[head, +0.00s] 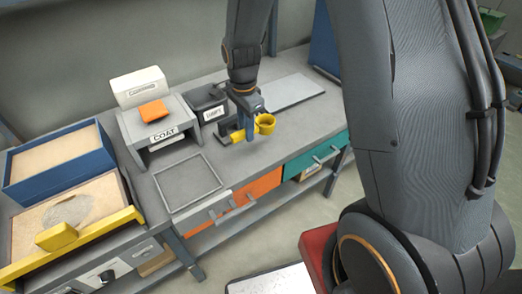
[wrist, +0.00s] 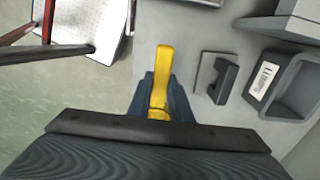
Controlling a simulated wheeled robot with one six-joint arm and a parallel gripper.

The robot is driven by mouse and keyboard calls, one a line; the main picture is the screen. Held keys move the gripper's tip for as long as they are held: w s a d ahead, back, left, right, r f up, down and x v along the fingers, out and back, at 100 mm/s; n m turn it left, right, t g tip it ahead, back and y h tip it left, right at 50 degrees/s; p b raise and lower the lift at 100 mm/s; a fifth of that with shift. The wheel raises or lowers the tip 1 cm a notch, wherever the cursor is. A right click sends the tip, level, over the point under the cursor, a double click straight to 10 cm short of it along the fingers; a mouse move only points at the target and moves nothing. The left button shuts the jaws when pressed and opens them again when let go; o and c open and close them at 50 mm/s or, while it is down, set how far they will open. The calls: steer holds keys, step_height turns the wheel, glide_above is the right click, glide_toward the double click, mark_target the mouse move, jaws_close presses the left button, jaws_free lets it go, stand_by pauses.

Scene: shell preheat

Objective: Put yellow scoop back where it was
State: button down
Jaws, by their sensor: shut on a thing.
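The yellow scoop (head: 265,123) is in my gripper (head: 249,131) in the head view, over the bench near its front edge. Its round cup shows to the right of the fingers and a yellow part to the left. In the wrist view my gripper (wrist: 160,92) has its blue fingers shut on either side of the scoop's yellow handle (wrist: 163,70). A small dark bracket on a grey plate (wrist: 222,78) lies on the bench to the right of the scoop, apart from it. In the head view the bracket (head: 226,133) is partly hidden behind the scoop and fingers.
A dark labelled bin (head: 208,103) and a grey stand marked COAT (head: 160,125) with an orange block (head: 153,110) stand left of my gripper. A flat grey plate (head: 290,92) lies to the right. Orange (head: 250,195) and teal (head: 315,158) drawer fronts are below.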

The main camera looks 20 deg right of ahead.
mark_target(248, 158)
step_height(248, 158, down, 10)
steer(key=shift+r+p, duration=0.15)
steer(key=shift+p, duration=1)
steer(key=c, duration=1.6)
jaws_free()
